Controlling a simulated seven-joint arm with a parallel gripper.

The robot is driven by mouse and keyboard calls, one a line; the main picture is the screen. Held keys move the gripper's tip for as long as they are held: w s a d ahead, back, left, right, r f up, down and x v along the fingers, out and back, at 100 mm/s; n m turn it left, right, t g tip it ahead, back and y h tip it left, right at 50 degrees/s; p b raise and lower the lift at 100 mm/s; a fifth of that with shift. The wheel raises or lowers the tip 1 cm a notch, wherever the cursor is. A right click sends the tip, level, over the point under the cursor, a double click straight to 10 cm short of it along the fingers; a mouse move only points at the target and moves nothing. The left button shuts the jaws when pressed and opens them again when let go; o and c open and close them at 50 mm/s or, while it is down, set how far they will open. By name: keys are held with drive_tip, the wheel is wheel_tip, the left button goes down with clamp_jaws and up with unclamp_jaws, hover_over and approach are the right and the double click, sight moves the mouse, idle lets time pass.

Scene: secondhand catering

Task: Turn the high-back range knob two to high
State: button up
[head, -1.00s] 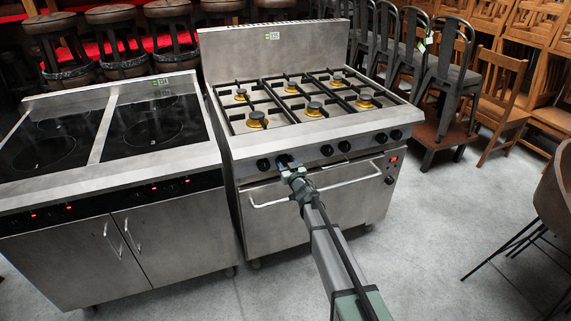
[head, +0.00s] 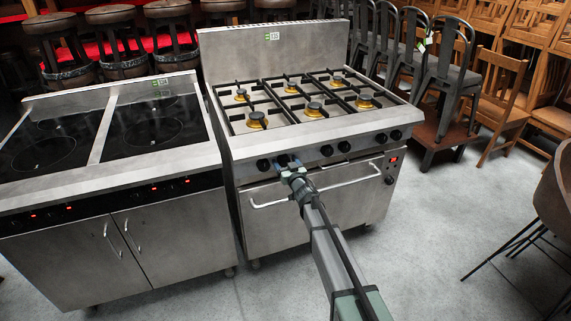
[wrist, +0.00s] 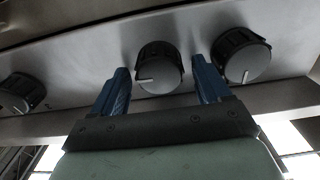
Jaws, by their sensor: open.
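The high-back range (head: 262,55) stands in the middle of the head view, with a row of dark knobs along its front panel. In the wrist view that knob two (wrist: 160,72) sits between my two blue fingers (wrist: 158,80), which are open, one on each side. I cannot tell whether they touch it. Its white mark points to the left in that view.
The neighbouring knobs (wrist: 243,62) and (wrist: 17,93) flank it in the wrist view, the right one close to a finger. The oven handle (head: 330,184) runs below the panel. An induction range (head: 110,168) stands to the left.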

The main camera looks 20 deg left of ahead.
drive_tip(key=v, duration=1.4)
drive_tip(key=shift+w+a, duration=0.1)
